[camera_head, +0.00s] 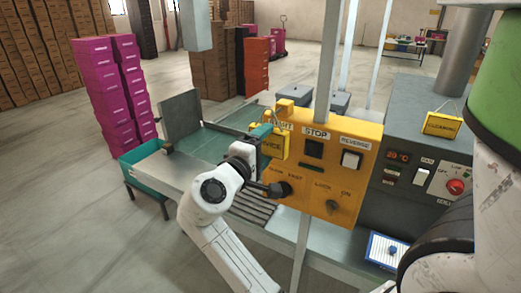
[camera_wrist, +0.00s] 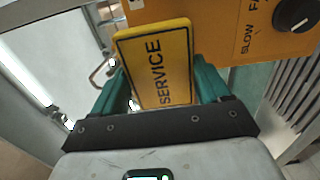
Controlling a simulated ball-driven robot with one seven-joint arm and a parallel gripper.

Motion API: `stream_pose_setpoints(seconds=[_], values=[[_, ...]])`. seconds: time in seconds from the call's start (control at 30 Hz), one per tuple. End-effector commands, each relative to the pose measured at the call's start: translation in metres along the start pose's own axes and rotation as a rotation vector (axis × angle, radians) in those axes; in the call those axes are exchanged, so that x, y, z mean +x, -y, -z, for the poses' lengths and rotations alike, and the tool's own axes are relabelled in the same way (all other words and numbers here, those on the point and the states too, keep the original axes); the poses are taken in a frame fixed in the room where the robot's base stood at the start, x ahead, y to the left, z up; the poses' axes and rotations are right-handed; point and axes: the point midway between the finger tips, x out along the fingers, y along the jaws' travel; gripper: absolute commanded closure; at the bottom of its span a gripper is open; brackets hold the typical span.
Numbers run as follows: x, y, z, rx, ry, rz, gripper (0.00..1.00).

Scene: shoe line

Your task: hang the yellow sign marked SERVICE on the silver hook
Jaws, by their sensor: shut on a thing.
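The yellow sign marked SERVICE (camera_wrist: 155,62) is between the green fingers of my gripper (camera_wrist: 165,90) in the wrist view, which are shut on it. In the head view the sign (camera_head: 272,145) is partly hidden by my gripper (camera_head: 261,134), at the upper left of the yellow control panel (camera_head: 318,178). A curved silver metal piece (camera_wrist: 101,72) shows left of the sign in the wrist view. I cannot tell whether it is the silver hook or whether the sign touches it.
The panel has a STOP button (camera_head: 314,149), a REVERSE switch (camera_head: 351,159) and knobs. A second yellow sign (camera_head: 441,124) hangs on the grey machine at right. A conveyor (camera_head: 215,143) lies behind my arm. A pole (camera_head: 328,60) rises behind the panel.

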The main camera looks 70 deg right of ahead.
Motion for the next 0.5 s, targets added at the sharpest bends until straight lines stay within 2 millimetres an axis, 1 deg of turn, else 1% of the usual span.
stream_pose_setpoints(seconds=[0.37,0.5], values=[[0.021,0.002,0.0,-0.001,0.002,-0.001,0.6],[0.026,0.007,0.0,-0.001,0.0,-0.001,0.6]])
